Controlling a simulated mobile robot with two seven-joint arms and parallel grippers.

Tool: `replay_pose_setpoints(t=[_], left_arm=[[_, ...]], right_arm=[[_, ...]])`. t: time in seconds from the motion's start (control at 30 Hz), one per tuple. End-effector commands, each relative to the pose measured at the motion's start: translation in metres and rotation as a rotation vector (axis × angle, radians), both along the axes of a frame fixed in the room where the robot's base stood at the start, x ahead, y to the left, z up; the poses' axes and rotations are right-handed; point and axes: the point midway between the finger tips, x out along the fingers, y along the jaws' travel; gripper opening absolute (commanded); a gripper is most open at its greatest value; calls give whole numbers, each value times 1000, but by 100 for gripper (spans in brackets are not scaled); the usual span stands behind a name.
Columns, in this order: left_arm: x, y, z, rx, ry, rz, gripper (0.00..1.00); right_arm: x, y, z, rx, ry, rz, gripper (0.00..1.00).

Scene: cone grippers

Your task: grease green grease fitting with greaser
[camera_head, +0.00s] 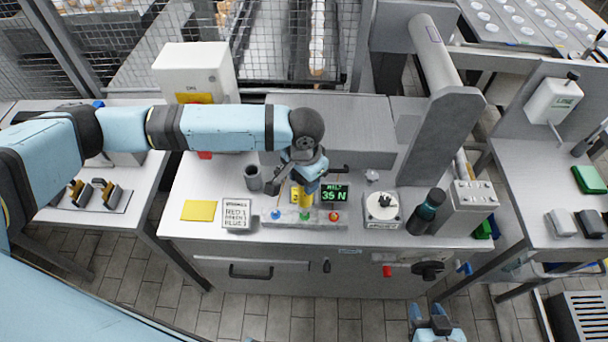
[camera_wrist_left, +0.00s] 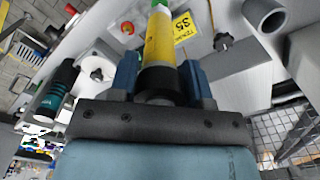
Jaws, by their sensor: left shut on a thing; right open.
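My left gripper (camera_head: 309,184) is shut on the greaser (camera_head: 306,200), a yellow tube with a dark collar. The greaser also shows between the blue fingers in the left wrist view (camera_wrist_left: 159,45), pointing away from the wrist. In the head view it points down at the green grease fitting (camera_head: 305,215), the middle one on a grey block (camera_head: 318,222). Its tip overlaps the fitting; I cannot tell whether they touch. The blue fitting (camera_head: 276,214) is to the left and the red one (camera_head: 334,216) to the right. My right gripper (camera_head: 436,318) is open and empty at the bottom edge.
A display (camera_head: 335,196) reading 35 N stands behind the fittings. A printed sign (camera_head: 237,215), yellow pad (camera_head: 198,210) and grey cup (camera_head: 253,178) lie left. A round dial device (camera_head: 382,208) and dark bottle (camera_head: 427,212) stand right.

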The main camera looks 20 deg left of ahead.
Motion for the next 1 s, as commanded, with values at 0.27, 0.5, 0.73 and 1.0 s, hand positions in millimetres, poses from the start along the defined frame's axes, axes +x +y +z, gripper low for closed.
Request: replay_pose_setpoints(t=[0.27,0.5,0.73,1.0], left_arm=[[0,0,0,0,-1,0,16],[0,0,-1,-1,0,0,16],[0,0,-4,-1,0,1,16],[0,0,-8,-1,0,1,16]], right_arm=[[0,0,1,0,0,0,43],[0,0,2,1,-1,1,43],[0,0,3,1,-2,1,43],[0,0,4,1,-2,0,43]])
